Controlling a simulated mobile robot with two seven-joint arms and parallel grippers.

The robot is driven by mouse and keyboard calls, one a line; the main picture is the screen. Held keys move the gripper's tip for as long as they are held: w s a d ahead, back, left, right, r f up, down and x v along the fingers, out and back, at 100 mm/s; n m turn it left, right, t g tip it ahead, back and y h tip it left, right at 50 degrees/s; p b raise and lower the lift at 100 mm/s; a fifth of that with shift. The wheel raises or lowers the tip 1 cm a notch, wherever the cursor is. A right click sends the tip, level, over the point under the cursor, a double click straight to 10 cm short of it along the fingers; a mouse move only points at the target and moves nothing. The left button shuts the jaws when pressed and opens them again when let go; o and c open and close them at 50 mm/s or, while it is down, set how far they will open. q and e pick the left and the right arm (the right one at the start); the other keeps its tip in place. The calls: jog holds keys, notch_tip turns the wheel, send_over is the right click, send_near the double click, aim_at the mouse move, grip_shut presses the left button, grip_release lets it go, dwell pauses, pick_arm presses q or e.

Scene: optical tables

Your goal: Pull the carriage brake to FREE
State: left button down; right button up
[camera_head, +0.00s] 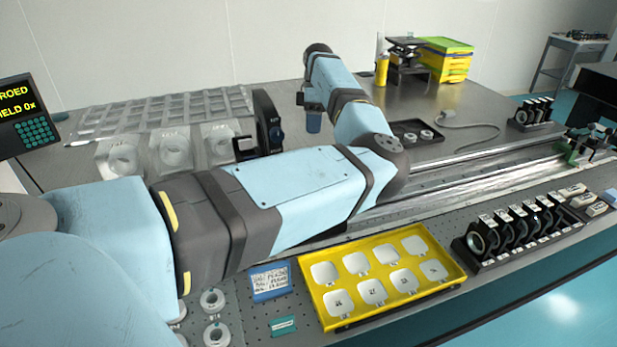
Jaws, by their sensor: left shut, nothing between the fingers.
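A long metal rail (480,165) runs across the table towards the right. A carriage with green and dark parts (582,146) sits at its far right end. It is small in this view, and I cannot make out a brake lever or a FREE mark on it. My left arm crosses the picture from the left, bends at mid-table and reaches up and back. My left gripper (313,118) is small, near the raised end of that arm, over the back of the table. It is shut and empty, well to the left of the carriage. My right gripper is not in view.
A yellow tray (452,284) with white dishes lies in front of the rail. A rack of black ring mounts (515,232) stands right of it. A black upright mount (268,122) and a grey compartment tray (160,108) stand back left. Yellow-green boxes (446,60) stand farther back.

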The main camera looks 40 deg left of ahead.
pick_arm(q)
jog(key=shift+s+r, duration=0.1)
jog(key=shift+r, duration=0.1)
jog(key=shift+d+f, duration=0.1)
jog(key=b+x, duration=0.1)
jog(key=x, duration=0.9)
jog(key=shift+f, duration=0.2)
jog(key=s+d, duration=0.2)
jog(key=shift+s, duration=0.65)
